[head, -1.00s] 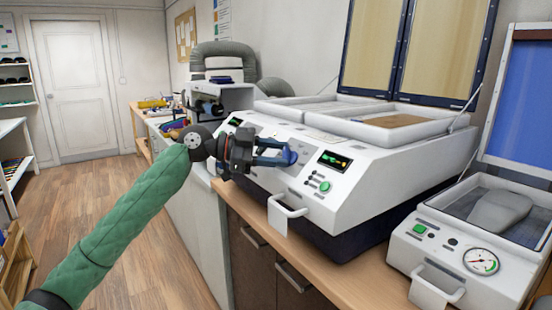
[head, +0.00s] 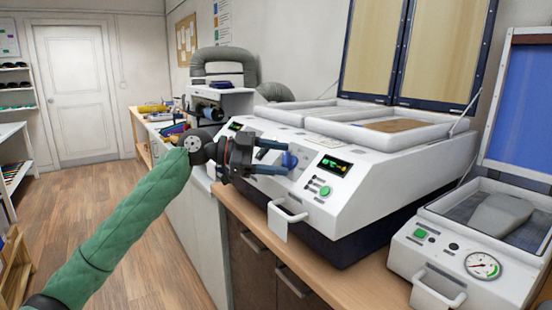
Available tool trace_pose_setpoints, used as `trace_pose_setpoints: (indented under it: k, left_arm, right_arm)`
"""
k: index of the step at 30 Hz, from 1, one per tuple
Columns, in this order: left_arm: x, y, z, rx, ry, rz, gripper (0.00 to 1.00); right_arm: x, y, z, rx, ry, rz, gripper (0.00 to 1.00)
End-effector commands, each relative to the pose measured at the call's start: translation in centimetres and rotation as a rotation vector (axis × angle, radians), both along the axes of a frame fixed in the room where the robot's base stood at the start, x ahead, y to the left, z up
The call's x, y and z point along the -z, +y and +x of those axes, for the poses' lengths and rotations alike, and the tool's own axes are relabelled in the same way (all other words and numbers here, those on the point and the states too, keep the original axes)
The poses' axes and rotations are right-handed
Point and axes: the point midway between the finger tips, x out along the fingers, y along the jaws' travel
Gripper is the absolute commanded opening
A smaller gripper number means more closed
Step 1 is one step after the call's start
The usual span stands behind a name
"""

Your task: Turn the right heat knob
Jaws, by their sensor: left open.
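A blue knob (head: 290,160) sits on the sloped front panel of the white heating machine (head: 395,185), left of a dark display (head: 333,165). My left gripper (head: 287,157) is open, with one dark blue finger above the knob and one below it. The knob shows between the fingertips; I cannot tell whether they touch it. My right gripper is not in view.
A green button (head: 324,191) and a white front handle (head: 284,219) are near the gripper. A second machine with a gauge (head: 482,265) stands at the right. A smaller display (head: 235,126) is on the heating machine's left side.

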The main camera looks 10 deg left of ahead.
Motion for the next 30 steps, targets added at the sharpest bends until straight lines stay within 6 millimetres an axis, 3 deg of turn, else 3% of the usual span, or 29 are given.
trace_pose_setpoints:
  k: [18, 30]
  left_arm:
    - [-0.9, 7.0, -1.5, -0.001, 0.001, 0.0, 0.64]
    - [-1.1, 7.5, -1.7, -0.001, 0.0, 0.0, 0.64]
  right_arm:
    - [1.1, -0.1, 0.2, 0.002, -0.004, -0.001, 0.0]
    - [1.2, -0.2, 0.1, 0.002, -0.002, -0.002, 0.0]
